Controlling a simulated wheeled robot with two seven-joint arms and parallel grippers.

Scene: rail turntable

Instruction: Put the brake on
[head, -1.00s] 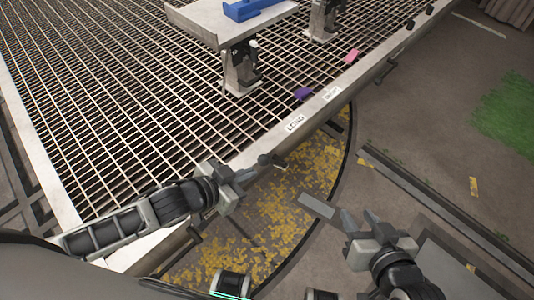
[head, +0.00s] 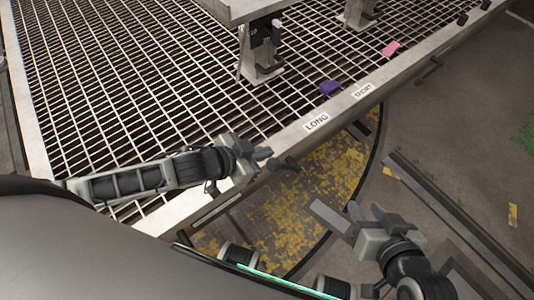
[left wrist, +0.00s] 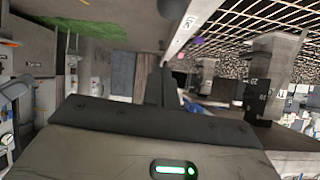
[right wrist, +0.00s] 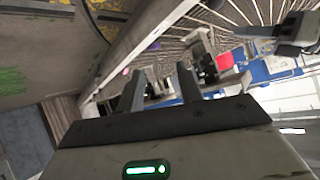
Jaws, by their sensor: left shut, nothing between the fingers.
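No part in view is marked as a brake. A short dark handle (head: 287,163) sticks out from the turntable rim (head: 250,185), below the LONG label (head: 316,122). My left gripper (head: 264,153) is shut and empty over the rim, just left of this handle; I cannot tell whether they touch. My right gripper (head: 367,208) is open and empty, out beyond the rim at the lower right. The right wrist view shows the two fingers (right wrist: 158,92) apart.
A metal grating (head: 170,75) covers the deck. A post (head: 263,50) stands on it under a pale table. A purple block (head: 330,88) and a pink block (head: 391,48) lie near the rim, by the SHORT label (head: 363,91). A dark rail (head: 450,210) runs on the ground at right.

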